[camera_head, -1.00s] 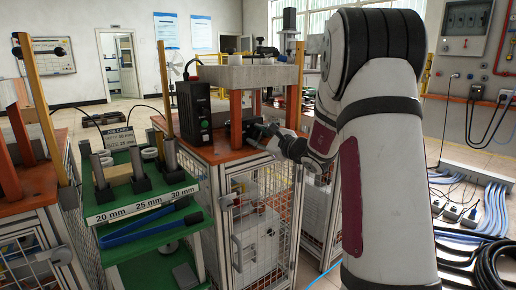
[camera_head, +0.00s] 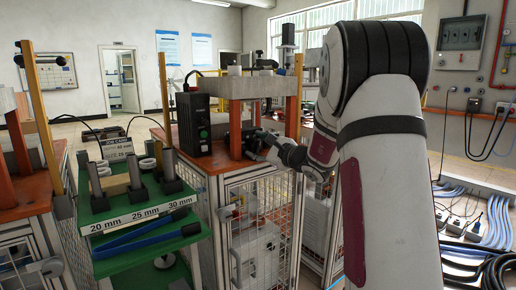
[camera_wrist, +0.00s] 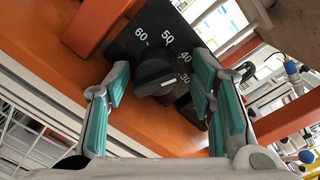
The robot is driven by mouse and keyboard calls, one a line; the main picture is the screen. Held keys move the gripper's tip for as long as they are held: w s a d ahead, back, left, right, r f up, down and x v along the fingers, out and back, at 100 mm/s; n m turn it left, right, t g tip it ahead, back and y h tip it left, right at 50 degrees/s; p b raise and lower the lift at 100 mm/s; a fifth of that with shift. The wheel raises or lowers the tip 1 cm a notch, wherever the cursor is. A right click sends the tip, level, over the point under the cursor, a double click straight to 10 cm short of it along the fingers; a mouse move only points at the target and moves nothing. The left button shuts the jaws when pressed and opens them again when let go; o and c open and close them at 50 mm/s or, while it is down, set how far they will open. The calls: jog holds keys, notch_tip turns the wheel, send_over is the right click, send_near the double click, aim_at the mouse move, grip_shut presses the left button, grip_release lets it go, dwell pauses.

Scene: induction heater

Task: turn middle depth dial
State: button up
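A black round dial (camera_wrist: 155,77) with a raised grip bar sits on a black plate marked 60, 50, 40 and 30 in the wrist view. Its pointer position is hard to read. My gripper (camera_wrist: 160,80) is open, with teal-padded fingers on the left and right of the dial. A gap shows between the left finger and the dial; whether the right finger touches it I cannot tell. In the head view my gripper (camera_head: 254,140) reaches between the orange posts of the heater stand, and the dial cannot be made out there.
Orange posts (camera_head: 235,128) carry a grey slab (camera_head: 250,86) above my gripper. A black box (camera_head: 193,124) stands to its left on the orange tabletop (camera_head: 212,162). A green rack (camera_head: 150,190) labelled 20, 25 and 30 mm stands further left. Cables lie on the floor at right.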

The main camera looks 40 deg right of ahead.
jog(key=shift+f, duration=0.15)
jog(key=shift+m+p, duration=0.3)
jog(key=shift+p, duration=0.35)
jog(key=m+p, duration=0.3)
jog(key=p, duration=0.2)
jog(key=shift+a, duration=0.1)
jog(key=m+p, duration=0.6)
jog(key=p, duration=0.1)
jog(key=shift+p, duration=0.3)
jog(key=s+d+p, duration=0.1)
jog(key=s, duration=1.3)
jog(key=s+a+r+n+g+y+p, duration=0.2)
jog(key=a+r+n+y, duration=0.1)
jog(key=a, duration=0.5)
jog(key=s+a+r+n+g+y+p, duration=0.2)
jog(key=a+r+n, duration=0.4)
jog(key=a, duration=0.3)
jog(key=s+a+r+n+g+y+p, duration=0.2)
jog(key=a+r+n+g+y+p, duration=0.1)
jog(key=a, duration=0.5)
jog(key=shift+s+a+r+n+g+y, duration=0.15)
jog(key=shift+r+n+g+y, duration=0.25)
jog(key=shift+r+n+y, duration=0.75)
jog(key=shift+f+h, duration=0.2)
jog(key=shift+h, duration=0.05)
